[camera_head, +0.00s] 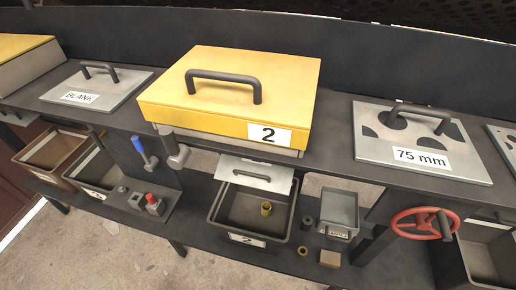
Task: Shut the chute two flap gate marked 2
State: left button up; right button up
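A yellow cover (230,85) with a dark bar handle (222,82) and a white "2" label (269,136) sits on the bench top at centre. Below its front edge, a light metal flap (262,172) with a thin handle tilts outward over a grey bin (217,221) labelled 2. The flap appears open, standing above the bin's back part. A small yellow-brown cylinder (266,208) is in the bin. Neither of my grippers is in view.
A BLANK plate (125,87) lies left and a 75 mm plate (375,146) right. A blue-handled lever (143,151), red button (153,201), red handwheel (421,222), small tray (340,210) and loose pieces (330,258) crowd the lower shelf. More bins (55,152) stand left.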

aim_at(276, 179)
jog(key=i, duration=0.1)
jog(key=z, duration=0.55)
jog(key=k, duration=1.3)
jog(key=z, duration=0.7)
jog(key=i, duration=0.65)
jog(key=u, duration=0.1)
